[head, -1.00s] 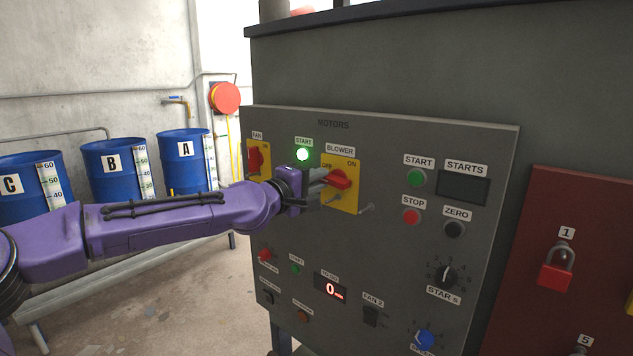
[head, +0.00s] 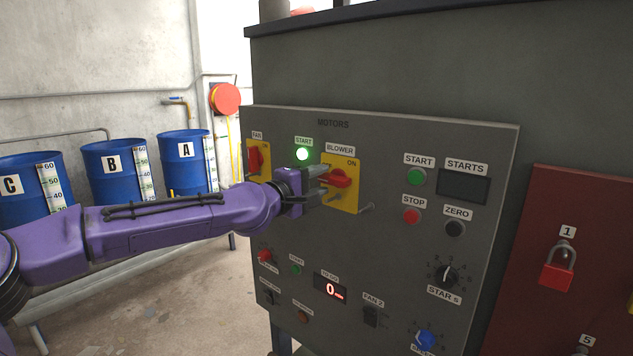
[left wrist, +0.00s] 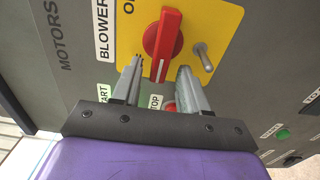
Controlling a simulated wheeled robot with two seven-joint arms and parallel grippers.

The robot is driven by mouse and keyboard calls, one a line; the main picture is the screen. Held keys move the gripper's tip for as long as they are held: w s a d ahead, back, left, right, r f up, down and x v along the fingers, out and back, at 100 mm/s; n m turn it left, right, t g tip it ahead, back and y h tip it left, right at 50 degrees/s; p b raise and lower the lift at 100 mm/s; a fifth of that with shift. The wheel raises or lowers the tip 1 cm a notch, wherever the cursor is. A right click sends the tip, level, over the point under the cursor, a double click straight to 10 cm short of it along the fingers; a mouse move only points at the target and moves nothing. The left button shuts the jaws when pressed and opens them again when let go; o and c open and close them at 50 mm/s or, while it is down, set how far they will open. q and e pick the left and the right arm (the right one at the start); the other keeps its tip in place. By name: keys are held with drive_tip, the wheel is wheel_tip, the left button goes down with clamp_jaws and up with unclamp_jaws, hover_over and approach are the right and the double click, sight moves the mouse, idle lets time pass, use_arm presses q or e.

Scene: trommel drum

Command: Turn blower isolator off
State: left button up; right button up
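The blower isolator is a red rotary handle (head: 338,178) on a yellow plate (head: 352,197), below the BLOWER label. In the head view the handle lies roughly sideways, and ON is printed at the plate's upper right. My left gripper (head: 322,181) is at the handle's left end and covers the plate's left part. In the left wrist view, the handle (left wrist: 163,42) has its near end between the tips of my open left gripper (left wrist: 160,70). Gaps show on both sides, with no clear grip. My right gripper is out of view.
A lit green button (head: 302,154) and the red fan isolator (head: 255,159) are close by on the left. More buttons and knobs fill the grey panel (head: 400,135). Blue drums (head: 185,160) stand at the left.

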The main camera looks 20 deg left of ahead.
use_arm(q)
drive_tip(key=p+v, duration=0.1)
drive_tip(key=v, duration=0.9)
drive_tip(key=shift+s, duration=0.25)
drive_tip(key=shift+a, duration=0.15)
